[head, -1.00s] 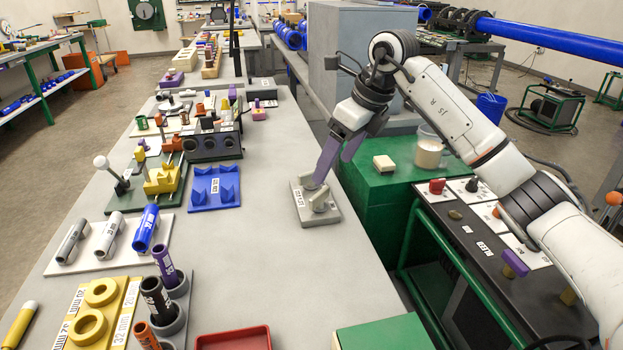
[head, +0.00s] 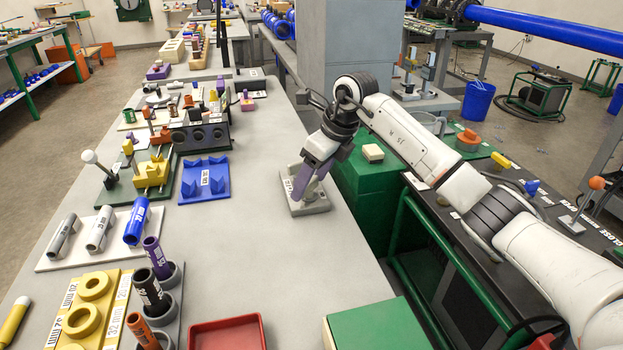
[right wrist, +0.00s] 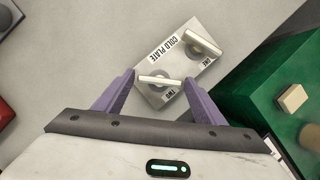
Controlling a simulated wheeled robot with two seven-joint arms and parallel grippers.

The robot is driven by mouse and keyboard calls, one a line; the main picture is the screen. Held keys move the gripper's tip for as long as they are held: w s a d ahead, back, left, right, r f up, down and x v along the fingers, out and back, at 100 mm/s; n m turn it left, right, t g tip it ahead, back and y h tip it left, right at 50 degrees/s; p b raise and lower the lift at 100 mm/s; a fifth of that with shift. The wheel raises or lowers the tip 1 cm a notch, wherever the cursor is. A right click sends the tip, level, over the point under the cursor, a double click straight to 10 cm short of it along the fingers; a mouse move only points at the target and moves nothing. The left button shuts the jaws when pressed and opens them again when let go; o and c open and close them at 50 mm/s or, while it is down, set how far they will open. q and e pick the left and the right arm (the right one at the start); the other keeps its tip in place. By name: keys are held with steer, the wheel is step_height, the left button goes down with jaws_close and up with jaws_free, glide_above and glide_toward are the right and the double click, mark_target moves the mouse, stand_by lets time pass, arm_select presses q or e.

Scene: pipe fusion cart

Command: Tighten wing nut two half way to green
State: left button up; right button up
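The grey cold plate (head: 310,208) lies on the bench near its right edge; it also shows in the right wrist view (right wrist: 209,72). It carries two pale wing nuts. Wing nut two (right wrist: 160,81), by the label TWO, lies crosswise between my right gripper's fingertips. Wing nut one (right wrist: 202,43) sits farther up and right at a slant. My right gripper (head: 302,188) has purple fingers spread on both sides of wing nut two, with small gaps seen at its ends. In the head view the fingers largely hide the nuts. No green mark shows on the plate. My left gripper is out of view.
A green box (head: 362,182) with a pale block (head: 373,152) on it stands just right of the bench. The bench around the plate is clear.

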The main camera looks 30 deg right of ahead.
steer(key=c, duration=0.7)
steer(key=shift+r+m+h+p, duration=0.2)
steer(key=shift+m+h+p, duration=0.3)
steer(key=shift+m, duration=0.4)
steer(key=m, duration=0.3)
steer(key=shift+a+f+t+h, duration=0.1)
steer(key=shift+a+t+h, duration=0.05)
steer(key=shift+t+h, duration=0.2)
steer(key=o, duration=1)
steer(key=v, duration=1)
